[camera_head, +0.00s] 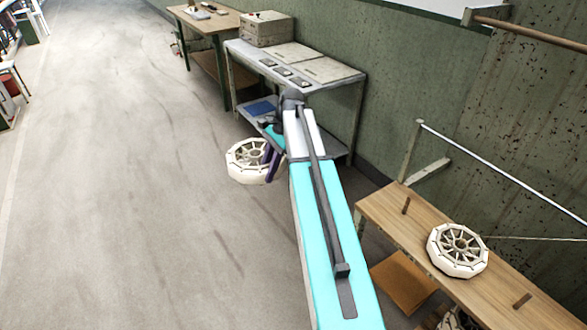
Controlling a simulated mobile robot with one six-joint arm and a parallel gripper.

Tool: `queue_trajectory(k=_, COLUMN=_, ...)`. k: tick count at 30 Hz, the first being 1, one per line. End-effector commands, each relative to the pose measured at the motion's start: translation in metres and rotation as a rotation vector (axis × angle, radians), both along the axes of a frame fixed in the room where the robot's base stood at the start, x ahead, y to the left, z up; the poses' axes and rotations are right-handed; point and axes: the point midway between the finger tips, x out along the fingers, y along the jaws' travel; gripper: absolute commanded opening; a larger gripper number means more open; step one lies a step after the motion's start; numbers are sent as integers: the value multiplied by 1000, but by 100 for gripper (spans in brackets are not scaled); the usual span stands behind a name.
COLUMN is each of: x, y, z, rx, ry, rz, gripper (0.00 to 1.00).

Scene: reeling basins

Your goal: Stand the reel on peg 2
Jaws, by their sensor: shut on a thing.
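My gripper (270,160) is shut on a white spoked reel (234,171), which hangs over the open floor to the left of the bench. My arm partly hides the gripper. A second white spoked reel (440,267) lies flat on the wooden bench (385,209) at the right. One short brown peg (406,205) stands at the far end of the bench and another peg (522,301) stands nearer. No numbers show, so I cannot tell which is peg 2. Anything under the reel on the bench is hidden.
A grey table (331,84) with a box and panels stands against the green wall behind my arm, and a wooden table (212,24) stands beyond it. A metal rail (500,170) runs above the bench. Part of another reel (455,321) shows below.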

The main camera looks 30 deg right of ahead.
Motion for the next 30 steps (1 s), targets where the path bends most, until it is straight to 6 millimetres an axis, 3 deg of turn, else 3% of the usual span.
queue_trajectory(k=1, x=5, y=17, z=3, rx=1, ry=-1, rz=55, gripper=0)
queue_trajectory(k=9, x=15, y=95, z=14, rx=0, ry=-1, rz=326, gripper=0)
queue_trajectory(k=18, x=14, y=172, z=25, rx=0, ry=-1, rz=597, gripper=0)
queue_trajectory(k=24, x=12, y=197, z=29, rx=0, ry=-1, rz=687, gripper=0)
queue_trajectory(k=30, x=11, y=200, z=30, rx=1, ry=-1, rz=703, gripper=0)
